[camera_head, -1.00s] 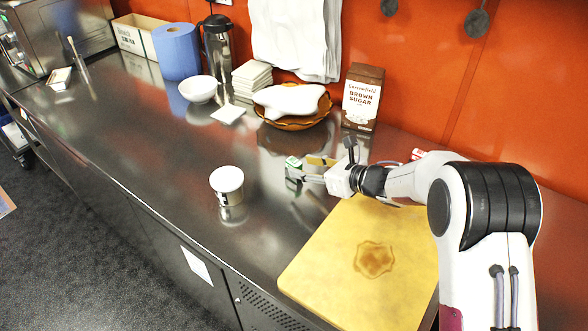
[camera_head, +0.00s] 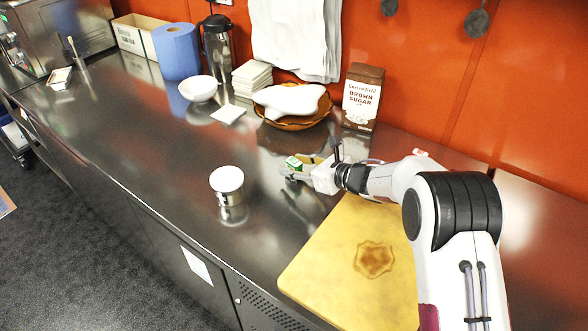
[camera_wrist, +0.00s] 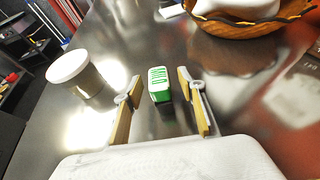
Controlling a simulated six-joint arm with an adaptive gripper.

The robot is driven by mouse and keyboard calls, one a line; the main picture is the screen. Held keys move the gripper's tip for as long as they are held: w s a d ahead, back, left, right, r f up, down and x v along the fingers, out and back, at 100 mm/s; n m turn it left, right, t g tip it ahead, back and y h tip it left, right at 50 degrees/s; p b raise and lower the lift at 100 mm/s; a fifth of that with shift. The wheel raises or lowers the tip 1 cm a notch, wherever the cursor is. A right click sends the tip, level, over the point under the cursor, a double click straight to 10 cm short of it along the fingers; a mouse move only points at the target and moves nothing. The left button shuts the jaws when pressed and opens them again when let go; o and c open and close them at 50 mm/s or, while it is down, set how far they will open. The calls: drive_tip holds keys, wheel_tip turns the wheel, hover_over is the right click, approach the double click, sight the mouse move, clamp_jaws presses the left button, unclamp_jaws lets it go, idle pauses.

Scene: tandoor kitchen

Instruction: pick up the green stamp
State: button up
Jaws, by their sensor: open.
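The green stamp (camera_wrist: 160,84) has a white top with green markings and a dark lower part. It stands on the steel counter, and in the wrist view it shows between the two fingers of my gripper (camera_wrist: 158,92), with a gap on each side. In the head view the stamp (camera_head: 293,162) shows at the fingertips of my gripper (camera_head: 290,171), which partly hide its lower part. My gripper is open, low over the counter, and holds nothing.
A white-lidded tub (camera_head: 227,180) stands left of my gripper. A yellow cutting board (camera_head: 330,262) lies in front, a brown sugar box (camera_head: 362,98) and a basket (camera_head: 290,123) behind. Napkins (camera_head: 251,77) and a white bowl (camera_head: 198,89) stand farther left. The counter between tub and stamp is clear.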

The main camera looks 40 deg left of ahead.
sight(294, 160)
drive_tip(key=shift+a+f, duration=0.1)
drive_tip(key=shift+a, duration=0.2)
clamp_jaws()
idle(0.5)
drive_tip(key=shift+r, duration=5.05)
